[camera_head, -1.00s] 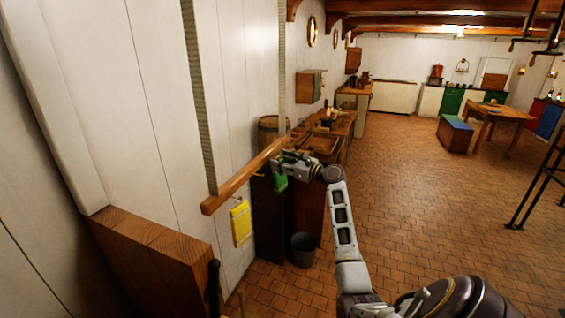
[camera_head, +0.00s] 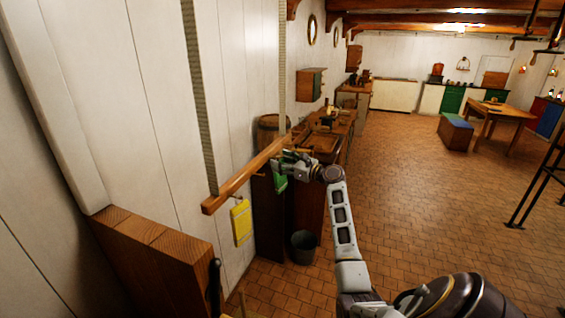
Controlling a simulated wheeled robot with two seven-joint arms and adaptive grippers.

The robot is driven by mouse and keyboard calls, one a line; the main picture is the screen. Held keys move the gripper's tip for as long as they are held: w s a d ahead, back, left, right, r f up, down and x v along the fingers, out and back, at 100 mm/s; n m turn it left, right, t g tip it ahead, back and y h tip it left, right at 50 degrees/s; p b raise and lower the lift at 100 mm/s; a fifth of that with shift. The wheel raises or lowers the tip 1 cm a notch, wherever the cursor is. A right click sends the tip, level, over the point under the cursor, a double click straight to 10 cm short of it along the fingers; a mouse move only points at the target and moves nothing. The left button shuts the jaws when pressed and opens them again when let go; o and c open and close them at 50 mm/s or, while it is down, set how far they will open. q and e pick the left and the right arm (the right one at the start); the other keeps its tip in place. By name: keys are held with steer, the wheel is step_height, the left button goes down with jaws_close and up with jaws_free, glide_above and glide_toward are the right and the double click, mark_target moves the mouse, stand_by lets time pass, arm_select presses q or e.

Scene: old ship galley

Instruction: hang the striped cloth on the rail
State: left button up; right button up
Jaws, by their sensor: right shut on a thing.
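The wooden rail (camera_head: 236,182) runs along the white wall at the left, sloping away from me in the picture. My right gripper (camera_head: 279,160) is at the far part of the rail, on its room side. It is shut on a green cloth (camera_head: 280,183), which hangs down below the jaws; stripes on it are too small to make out. The cloth's top is hidden by the gripper, and I cannot tell whether it touches the rail. A yellow cloth (camera_head: 241,222) hangs below the near end of the rail. My left gripper is not in view.
A grey bucket (camera_head: 303,247) stands on the tiled floor below my right forearm. A barrel (camera_head: 269,130) and a cluttered wooden counter (camera_head: 335,128) lie beyond the rail. A brown wooden block (camera_head: 160,255) is at the near left.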

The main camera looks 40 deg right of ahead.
steer(key=o, duration=1.1)
steer(key=v, duration=1.2)
stand_by(0.4)
